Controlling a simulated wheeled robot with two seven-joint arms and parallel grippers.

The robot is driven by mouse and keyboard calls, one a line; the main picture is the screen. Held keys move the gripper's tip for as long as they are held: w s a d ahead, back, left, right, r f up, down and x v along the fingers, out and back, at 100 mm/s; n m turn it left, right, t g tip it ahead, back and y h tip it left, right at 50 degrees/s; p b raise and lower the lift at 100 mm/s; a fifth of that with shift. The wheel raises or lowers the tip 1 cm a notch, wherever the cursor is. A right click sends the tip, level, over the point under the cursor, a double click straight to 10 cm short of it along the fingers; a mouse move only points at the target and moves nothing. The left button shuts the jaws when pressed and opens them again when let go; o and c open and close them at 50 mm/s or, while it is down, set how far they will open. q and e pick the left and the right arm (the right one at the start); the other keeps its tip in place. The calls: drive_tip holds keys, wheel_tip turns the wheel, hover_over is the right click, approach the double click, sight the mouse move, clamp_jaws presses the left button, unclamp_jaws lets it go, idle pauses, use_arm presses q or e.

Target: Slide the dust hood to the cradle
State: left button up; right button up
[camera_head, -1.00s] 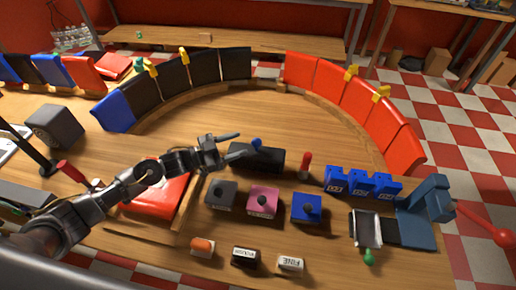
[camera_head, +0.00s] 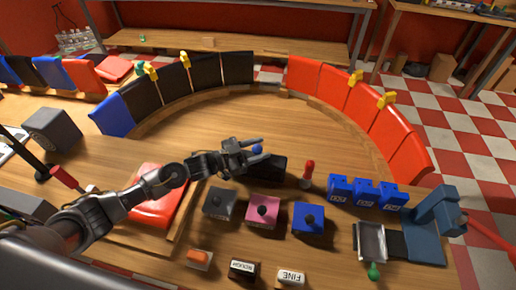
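A black block (camera_head: 270,168) with a blue knob (camera_head: 257,149) on top lies on the wooden table inside the curved wall; it looks like the dust hood, though no label shows. My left gripper (camera_head: 260,150) is at this knob, its two fingers spread on either side of it. I see no clear grip on it. The gripper covers the block's left part. I cannot tell for sure which thing is the cradle. My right gripper is not in view.
Grey (camera_head: 220,203), pink (camera_head: 263,211) and blue (camera_head: 308,219) knobbed blocks stand just in front. A red peg (camera_head: 309,172) stands to the right, then several small blue boxes (camera_head: 366,192) and a blue press-like stand (camera_head: 430,220). The table behind the black block is clear.

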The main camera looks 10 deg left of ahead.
sight(245, 155)
use_arm(q)
clamp_jaws()
drive_tip(key=shift+a+b, duration=0.3)
drive_tip(key=shift+a, duration=2.1)
drive_tip(key=shift+c, duration=0.5)
unclamp_jaws()
drive_tip(key=shift+d, duration=0.15)
drive_tip(key=o, duration=0.4)
drive_tip(key=shift+d, duration=0.15)
drive_tip(key=shift+c, duration=0.2)
